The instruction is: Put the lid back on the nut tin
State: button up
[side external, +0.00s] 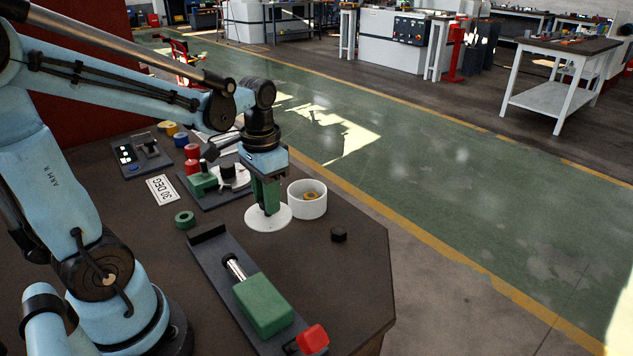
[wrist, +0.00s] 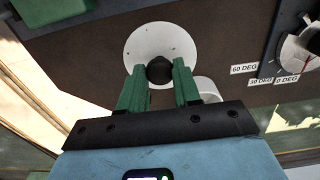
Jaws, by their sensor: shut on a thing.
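The lid (side external: 268,221) is a flat white disc with a dark knob (wrist: 159,70). My gripper (side external: 268,208) points down over it, its green fingers shut on the knob. In the wrist view, my gripper (wrist: 160,71) has one finger on each side of the knob, and the lid (wrist: 148,42) spreads out beyond the fingertips. The nut tin (side external: 307,206) is a white, open, round tin just right of the lid, with brass-coloured nuts in it. In the wrist view, the tin (wrist: 209,90) is partly hidden behind a finger. I cannot tell whether the lid touches the bench.
A dark nut (side external: 339,234) lies right of the tin near the bench edge. A dark plate with a green block (side external: 263,303) and red handle lies in front. The bender (side external: 205,183), coloured rollers and a "30 DEG" card (side external: 162,190) are behind and left. A green ring (side external: 185,219) lies nearby.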

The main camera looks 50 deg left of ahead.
jog(key=d+r, duration=0.3)
jog(key=d, duration=0.2)
jog(key=w+a+r, duration=0.2)
jog(key=w+a, duration=0.3)
jog(key=w, duration=0.3)
jog(key=w+a, duration=0.6)
notch_tip(320, 180, down, 7)
jog(key=shift+r, duration=0.2)
jog(key=shift+a+f, duration=0.1)
jog(key=shift+f, duration=0.1)
dwell(1.8)
jog(key=o, duration=1.6)
